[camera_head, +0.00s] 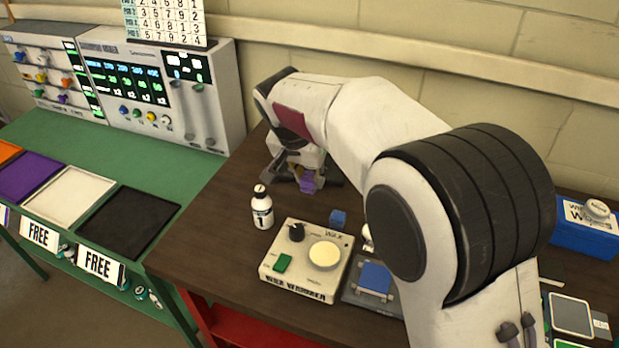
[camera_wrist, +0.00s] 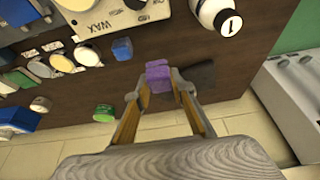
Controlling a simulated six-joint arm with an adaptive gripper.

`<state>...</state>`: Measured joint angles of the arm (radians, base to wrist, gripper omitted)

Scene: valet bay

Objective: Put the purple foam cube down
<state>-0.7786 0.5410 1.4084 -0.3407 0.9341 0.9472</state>
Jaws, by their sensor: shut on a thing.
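The purple foam cube (camera_head: 308,182) is held between the fingertips of my gripper (camera_head: 303,178), over the back part of the dark brown table (camera_head: 225,222). In the wrist view the purple cube (camera_wrist: 158,73) sits at the tips of the two fingers of my gripper (camera_wrist: 160,82). A dark patch, which looks like a shadow, lies on the table right of the fingers in that view. I cannot tell how high the cube is above the table top.
A white bottle marked 1 (camera_head: 262,207), a wax warmer (camera_head: 305,262) and a blue cube (camera_head: 338,217) stand in front of my gripper. A blue sponge-like block (camera_head: 375,277) lies on a grey plate. A control console (camera_head: 160,95) stands at the left. Bare table lies around the held cube.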

